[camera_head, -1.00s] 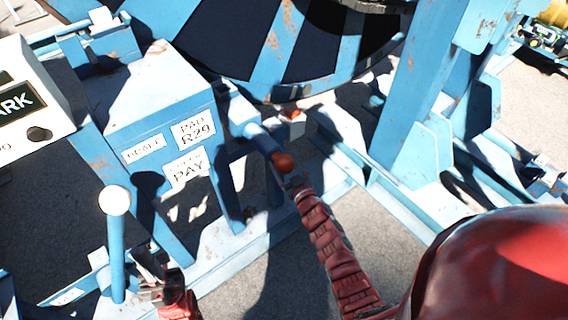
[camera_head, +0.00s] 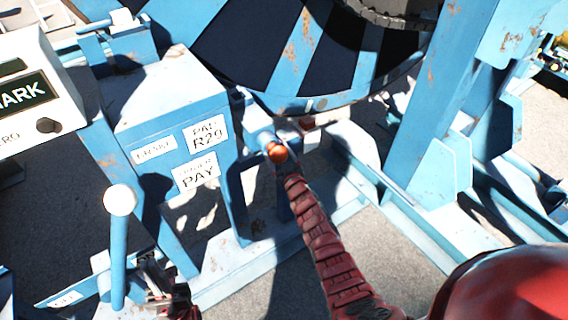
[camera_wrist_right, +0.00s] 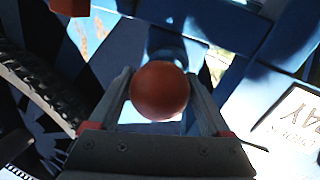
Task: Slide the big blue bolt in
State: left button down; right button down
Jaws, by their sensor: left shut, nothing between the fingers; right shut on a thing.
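The big blue bolt (camera_head: 262,138) has a round orange-red knob (camera_head: 277,153) at its near end. Only a short length of blue shaft shows between the knob and the blue frame beside the reel. My right gripper (camera_head: 286,167) is at the knob. In the right wrist view the fingers are closed around the knob (camera_wrist_right: 160,92), one on each side, with the blue shaft running on behind it. The far end of the bolt is hidden. My left gripper (camera_head: 158,292) is shut and empty at the lower left, beside the white-knobbed lever.
The large blue and black reel (camera_head: 290,50) stands behind the bolt. A blue labelled box (camera_head: 165,95) is left of it, and a lever with a white ball (camera_head: 119,200) stands lower left. A small orange-red piece (camera_head: 308,123) sits right of the bolt. A blue upright (camera_head: 425,110) stands further right.

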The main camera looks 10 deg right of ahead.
jog(key=shift+w+r, duration=0.1)
jog(key=shift+r, duration=0.2)
jog(key=shift+c, duration=0.6)
grip_release()
jog(key=shift+a, duration=0.1)
jog(key=shift+o, duration=0.6)
jog(key=shift+w+f, duration=0.15)
jog(key=shift+f, duration=0.05)
jog(key=shift+s, duration=0.2)
jog(key=shift+s+f, duration=0.15)
jog(key=shift+s, duration=0.05)
jog(key=s+d+b, duration=0.2)
jog(key=s+b, duration=0.1)
jog(key=s, duration=1.3)
jog(key=shift+s+d, duration=0.25)
jog(key=shift+d, duration=0.05)
